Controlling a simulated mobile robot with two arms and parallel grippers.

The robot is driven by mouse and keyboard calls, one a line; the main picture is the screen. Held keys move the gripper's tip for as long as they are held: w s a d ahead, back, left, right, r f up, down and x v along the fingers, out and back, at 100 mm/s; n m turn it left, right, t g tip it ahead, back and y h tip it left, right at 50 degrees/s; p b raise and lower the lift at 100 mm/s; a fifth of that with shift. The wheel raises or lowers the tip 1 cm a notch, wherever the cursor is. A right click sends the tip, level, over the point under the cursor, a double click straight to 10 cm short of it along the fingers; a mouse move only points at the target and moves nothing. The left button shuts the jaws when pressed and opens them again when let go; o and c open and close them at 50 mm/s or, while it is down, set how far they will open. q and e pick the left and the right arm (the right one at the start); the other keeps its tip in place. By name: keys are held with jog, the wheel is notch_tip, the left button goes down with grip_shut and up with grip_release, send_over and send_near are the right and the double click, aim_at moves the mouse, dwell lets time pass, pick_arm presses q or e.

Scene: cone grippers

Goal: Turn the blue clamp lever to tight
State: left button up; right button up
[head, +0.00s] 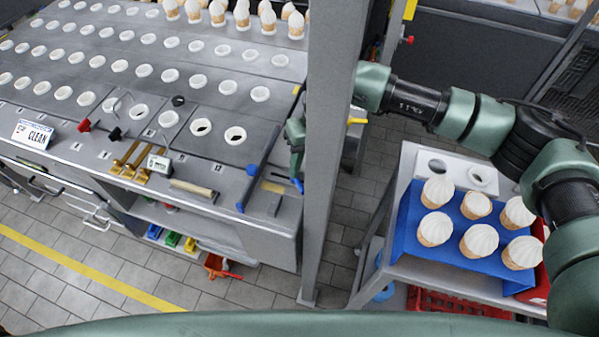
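Blue parts show at the right end of the long grey worktop (225,178). One blue lever-like piece (252,170) stands near the front right corner, with a blue end lower down at its left. Another small blue piece (297,184) is at the worktop's right edge, just below my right gripper (295,160). I cannot tell which one is the clamp lever, or how far it is turned. My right arm reaches in from the right behind a grey post, which hides part of it. Whether the gripper touches the blue piece, and its finger opening, are unclear. My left gripper is out of view.
The grey upright post (335,130) stands between the worktop and a cart. The cart carries a blue tray (408,240) with several cream-topped cones. On the worktop are brass levers (130,160), a red-knobbed lever (84,125) and a CLEAN sign (33,134).

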aim_at(299, 183)
jog(key=f, duration=0.2)
jog(key=a+f+p, duration=0.1)
jog(key=shift+s+f, duration=0.1)
jog(key=shift+f, duration=0.9)
grip_shut()
jog(key=n+b, duration=0.2)
jog(key=b, duration=0.2)
jog(key=w+n+b, duration=0.1)
jog(key=n+b, duration=0.2)
jog(key=b, duration=0.1)
jog(key=d+n+g+b, duration=0.1)
jog(key=n+b, duration=0.1)
jog(key=b, duration=0.2)
jog(key=shift+w+f+h+b, duration=0.2)
jog(key=shift+w+h+b, duration=0.1)
jog(key=shift+h, duration=0.1)
jog(key=shift+w+r+n+b, duration=0.15)
jog(key=shift+n+b, duration=0.7)
jog(key=shift+n, duration=0.05)
jog(key=shift+w+d+r+n+b, duration=0.1)
jog(key=shift+n+b, duration=0.2)
jog(key=shift+b, duration=0.05)
jog(key=shift+r, duration=0.1)
